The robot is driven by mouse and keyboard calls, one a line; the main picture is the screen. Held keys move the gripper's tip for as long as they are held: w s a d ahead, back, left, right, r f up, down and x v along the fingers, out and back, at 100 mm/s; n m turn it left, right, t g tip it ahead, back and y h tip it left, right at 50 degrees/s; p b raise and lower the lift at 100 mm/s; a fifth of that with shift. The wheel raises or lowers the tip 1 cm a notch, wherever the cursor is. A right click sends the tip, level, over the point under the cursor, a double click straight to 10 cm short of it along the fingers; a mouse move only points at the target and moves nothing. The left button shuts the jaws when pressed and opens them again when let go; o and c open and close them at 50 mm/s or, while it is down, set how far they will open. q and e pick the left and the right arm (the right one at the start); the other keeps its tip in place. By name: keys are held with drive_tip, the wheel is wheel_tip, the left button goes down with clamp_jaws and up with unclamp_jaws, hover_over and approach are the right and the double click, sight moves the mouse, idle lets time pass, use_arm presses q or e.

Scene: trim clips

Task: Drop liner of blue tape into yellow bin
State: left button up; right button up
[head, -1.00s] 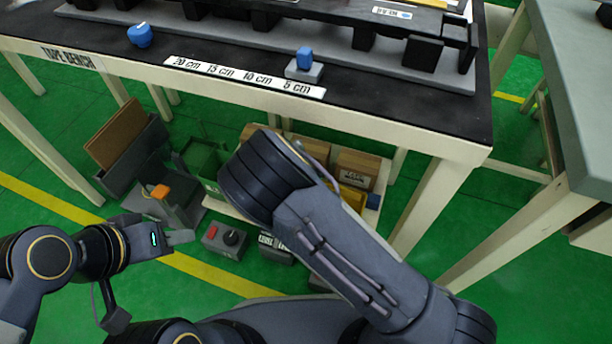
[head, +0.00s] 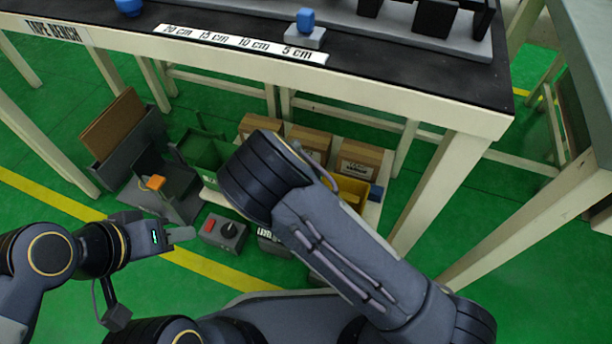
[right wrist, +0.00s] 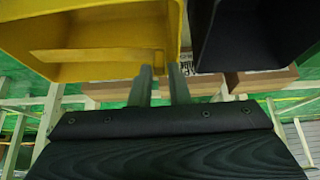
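The yellow bin (head: 352,188) stands on a low shelf under the bench, partly hidden behind my right arm. In the right wrist view the yellow bin (right wrist: 95,30) fills the upper left, close beyond the fingertips. My right gripper (right wrist: 161,72) has a narrow gap between its fingers, and I see nothing held there. In the head view my right fingers are hidden behind the arm. My left gripper (head: 165,228) is open and empty at the lower left. I cannot make out a tape liner in any view.
A dark bin (right wrist: 245,35) is beside the yellow one. Cardboard boxes (head: 358,158) stand behind. A green crate (head: 203,152) and a grey control box (head: 222,231) are to the left. The bench (head: 400,85) carries a blue piece on a grey block (head: 305,38).

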drive_tip(key=o, duration=0.4)
drive_tip(key=shift+c, duration=0.2)
drive_tip(key=p+v, duration=0.3)
drive_tip(key=v, duration=0.4)
drive_tip(key=shift+s+r, duration=0.15)
drive_tip(key=shift+r, duration=0.25)
